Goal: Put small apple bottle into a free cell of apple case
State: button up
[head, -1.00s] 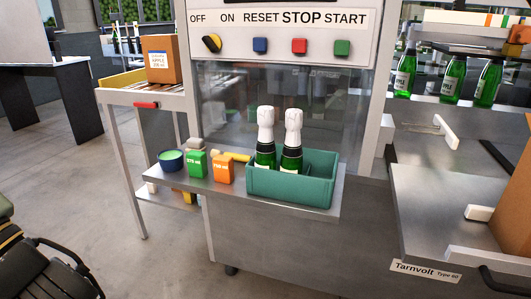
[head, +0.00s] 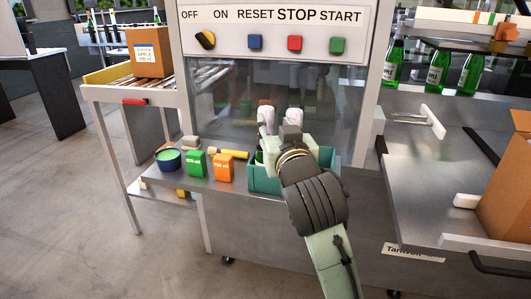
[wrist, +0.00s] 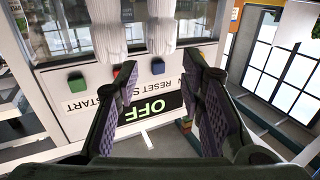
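Two green bottles with white foil tops, the left (head: 266,120) and the right (head: 295,117), stand upright in a teal bin (head: 262,185). I cannot tell which is the small apple bottle; their labels are hidden. My gripper (wrist: 160,66) is open and empty, in front of the bottles. In the wrist view the left foil top (wrist: 178,20) and right foil top (wrist: 112,22) show upside down beyond the fingertips. In the head view my wrist hides the fingertips and much of the bin. The cardboard case (head: 149,52), its label reading apple, stands on the roller rack at left.
A blue bowl (head: 168,158), green box (head: 195,163) and orange box (head: 223,167) stand left of the bin on the steel shelf. Behind is a clear panel under a button board (head: 280,30). At right are a steel table (head: 430,190), green bottles (head: 437,67) and another carton (head: 508,190).

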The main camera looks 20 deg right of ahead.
aim_at(268, 112)
jog(key=w, duration=0.4)
jog(key=shift+w+d+p, duration=0.25)
jog(key=shift+d+p, duration=0.05)
jog(key=shift+p, duration=0.1)
jog(key=w, duration=0.1)
jog(key=w+p, duration=0.2)
jog(key=w, duration=0.1)
jog(key=shift+w+d+r, duration=0.1)
jog(key=shift+d+r, duration=0.05)
jog(key=shift+d, duration=0.2)
jog(key=shift+w, duration=0.5)
jog(key=shift+c, duration=0.6)
grip_shut()
